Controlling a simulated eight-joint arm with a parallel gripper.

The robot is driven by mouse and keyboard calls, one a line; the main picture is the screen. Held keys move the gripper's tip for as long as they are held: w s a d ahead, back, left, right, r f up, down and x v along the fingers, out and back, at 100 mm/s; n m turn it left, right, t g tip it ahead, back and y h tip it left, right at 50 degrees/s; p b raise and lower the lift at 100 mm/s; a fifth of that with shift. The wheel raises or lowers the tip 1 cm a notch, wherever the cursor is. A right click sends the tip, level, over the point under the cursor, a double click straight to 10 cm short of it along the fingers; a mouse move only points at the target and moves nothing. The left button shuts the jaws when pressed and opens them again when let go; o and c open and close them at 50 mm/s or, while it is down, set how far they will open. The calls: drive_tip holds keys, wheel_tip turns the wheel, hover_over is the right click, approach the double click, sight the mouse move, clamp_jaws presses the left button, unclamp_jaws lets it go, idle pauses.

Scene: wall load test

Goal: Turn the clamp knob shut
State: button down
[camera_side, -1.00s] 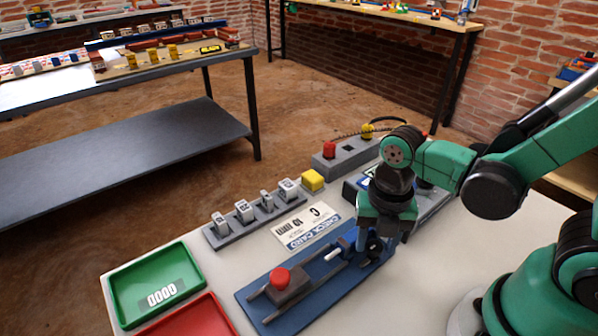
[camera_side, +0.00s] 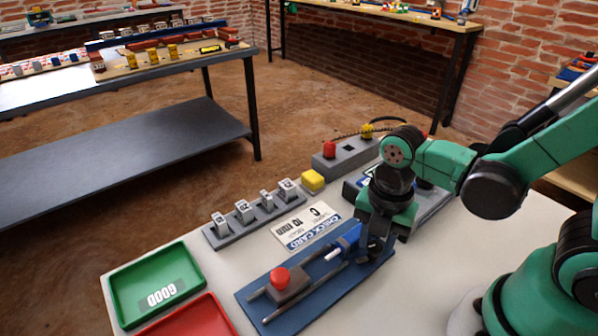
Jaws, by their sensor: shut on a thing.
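A blue clamp fixture (camera_side: 320,298) lies on the white table, with two grey rails and a dark block carrying a red round part (camera_side: 279,278). A blue and white cylindrical part (camera_side: 343,243) sits over the rails near the fixture's far right end. My green and black gripper (camera_side: 376,248) points down at that end, its dark fingers shut on the clamp knob. The knob itself is mostly hidden by the fingers.
A grey rack (camera_side: 254,219) of several labelled weights, a check card (camera_side: 306,226) and a yellow block (camera_side: 313,181) lie behind the fixture. A green tray (camera_side: 155,286) and a red tray (camera_side: 190,322) are at left. A grey switch box (camera_side: 345,157) stands at the back.

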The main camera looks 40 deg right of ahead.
sight(376, 245)
drive_tip(key=m, duration=1.3)
drive_tip(key=shift+m, duration=0.4)
idle(0.3)
drive_tip(key=c, duration=0.8)
unclamp_jaws()
drive_tip(key=shift+r, duration=2.8)
